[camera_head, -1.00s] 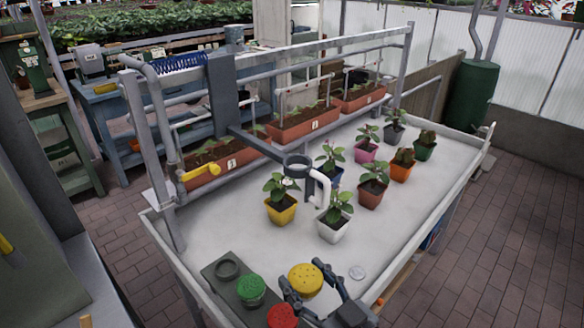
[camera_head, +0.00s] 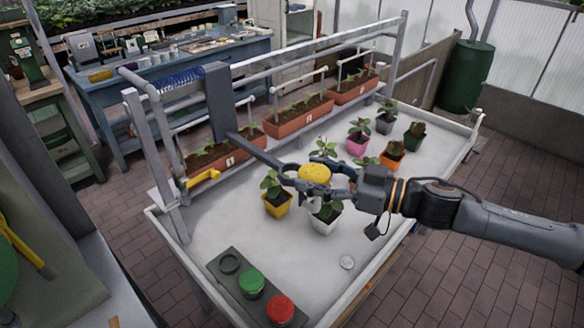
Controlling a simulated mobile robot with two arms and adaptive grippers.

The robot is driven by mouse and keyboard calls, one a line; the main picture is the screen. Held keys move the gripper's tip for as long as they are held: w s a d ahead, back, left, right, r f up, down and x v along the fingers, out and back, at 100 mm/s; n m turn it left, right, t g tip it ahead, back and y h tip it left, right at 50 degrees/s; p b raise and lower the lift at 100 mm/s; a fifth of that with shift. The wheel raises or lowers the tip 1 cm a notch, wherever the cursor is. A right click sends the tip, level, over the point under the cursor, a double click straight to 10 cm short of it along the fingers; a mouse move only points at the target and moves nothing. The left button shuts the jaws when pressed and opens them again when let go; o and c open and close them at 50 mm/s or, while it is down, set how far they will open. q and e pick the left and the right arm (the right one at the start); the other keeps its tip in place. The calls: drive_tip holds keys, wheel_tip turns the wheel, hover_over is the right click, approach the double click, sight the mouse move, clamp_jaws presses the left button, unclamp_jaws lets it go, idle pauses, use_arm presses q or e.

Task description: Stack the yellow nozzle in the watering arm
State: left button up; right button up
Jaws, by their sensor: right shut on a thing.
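The yellow nozzle (camera_head: 314,174) is a round yellow disc held up over the potted plants on the table. My right gripper (camera_head: 325,188) is shut on it, its arm coming in from the right. The watering arm (camera_head: 256,150) is a dark grey bar reaching out from an upright post, with a ring (camera_head: 289,171) at its end. The nozzle is just right of the ring and overlaps its edge in this view; I cannot tell whether they touch. The white pipe by the ring is largely hidden by the nozzle and gripper. My left gripper is not in view.
A grey holder (camera_head: 231,284) at the table's front left has an empty round slot, a green nozzle (camera_head: 251,282) and a red nozzle (camera_head: 280,309). Yellow (camera_head: 277,204) and white (camera_head: 325,222) pots stand below my gripper. The table's front middle is mostly clear.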

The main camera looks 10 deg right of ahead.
drive_tip(key=w+d+r+m+t+h+p, duration=0.1)
drive_tip(key=w+d+r+m+t, duration=0.15)
drive_tip(key=d+r, duration=0.55)
drive_tip(key=w+a+f+p, duration=0.1)
drive_tip(key=w+a+f, duration=0.3)
drive_tip(key=a+f, duration=0.1)
drive_tip(key=w+a+f+p, duration=0.2)
drive_tip(key=w+a+f, duration=0.2)
drive_tip(key=f, duration=0.4)
drive_tip(key=shift+w+a+f+n, duration=0.3)
drive_tip(key=shift+a+n, duration=0.15)
drive_tip(key=shift+a, duration=0.1)
drive_tip(key=shift+g, duration=0.25)
drive_tip(key=shift+f, duration=0.25)
drive_tip(key=o, duration=1.1)
drive_tip(key=shift+o, duration=0.2)
